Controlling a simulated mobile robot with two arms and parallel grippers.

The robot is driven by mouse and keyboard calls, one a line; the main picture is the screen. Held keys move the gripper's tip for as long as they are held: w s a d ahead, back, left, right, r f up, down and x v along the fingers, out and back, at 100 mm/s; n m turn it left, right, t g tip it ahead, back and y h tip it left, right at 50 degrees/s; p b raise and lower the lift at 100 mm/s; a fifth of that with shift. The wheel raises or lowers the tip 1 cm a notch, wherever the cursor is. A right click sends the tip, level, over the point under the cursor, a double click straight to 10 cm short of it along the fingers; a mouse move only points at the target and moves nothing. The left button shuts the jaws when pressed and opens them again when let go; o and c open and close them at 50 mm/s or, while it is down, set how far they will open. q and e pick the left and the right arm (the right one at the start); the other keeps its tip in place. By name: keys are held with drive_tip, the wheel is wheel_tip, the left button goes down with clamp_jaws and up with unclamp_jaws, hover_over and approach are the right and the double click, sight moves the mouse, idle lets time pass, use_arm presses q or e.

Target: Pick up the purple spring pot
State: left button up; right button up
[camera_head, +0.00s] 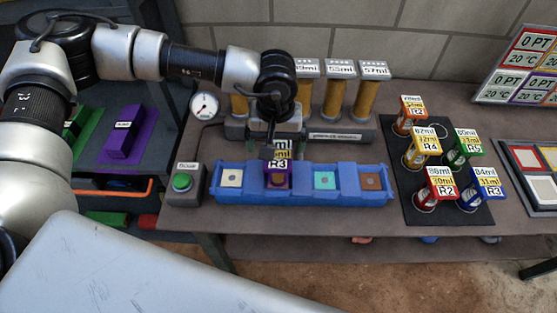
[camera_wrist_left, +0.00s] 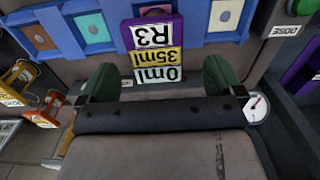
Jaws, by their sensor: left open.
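The purple spring pot (camera_head: 278,180) stands in the second bay from the left of the blue tray (camera_head: 300,199). Its upright label reads R3 and 35ml, and my left gripper partly hides it in the head view. In the left wrist view the purple pot (camera_wrist_left: 152,28) is upside down at the top middle, with its label hanging toward the jaws. My left gripper (camera_wrist_left: 160,80) is open, its green fingers to either side of the label's lower end. In the head view the left gripper (camera_head: 272,142) is just behind and above the pot. Whether it touches is unclear. My right gripper is not in view.
A dose box with green button (camera_head: 182,181) is left of the tray. Orange cylinders (camera_head: 336,97) stand behind, beside a gauge (camera_head: 205,104). Several labelled pots stand on a black mat (camera_head: 400,172) to the right. A purple bin (camera_head: 122,135) is at left.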

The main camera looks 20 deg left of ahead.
sight(278, 153)
use_arm(q)
drive_tip(key=shift+f, duration=0.35)
drive_tip(key=f, duration=0.1)
drive_tip(key=f+p, duration=0.1)
drive_tip(key=f, duration=0.1)
drive_tip(key=f+p, duration=0.1)
drive_tip(key=f, duration=0.1)
drive_tip(key=shift+d, duration=0.25)
drive_tip(key=shift+f, duration=0.25)
drive_tip(key=c, duration=1.1)
drive_tip(key=shift+c, duration=0.2)
drive_tip(key=shift+r, duration=0.15)
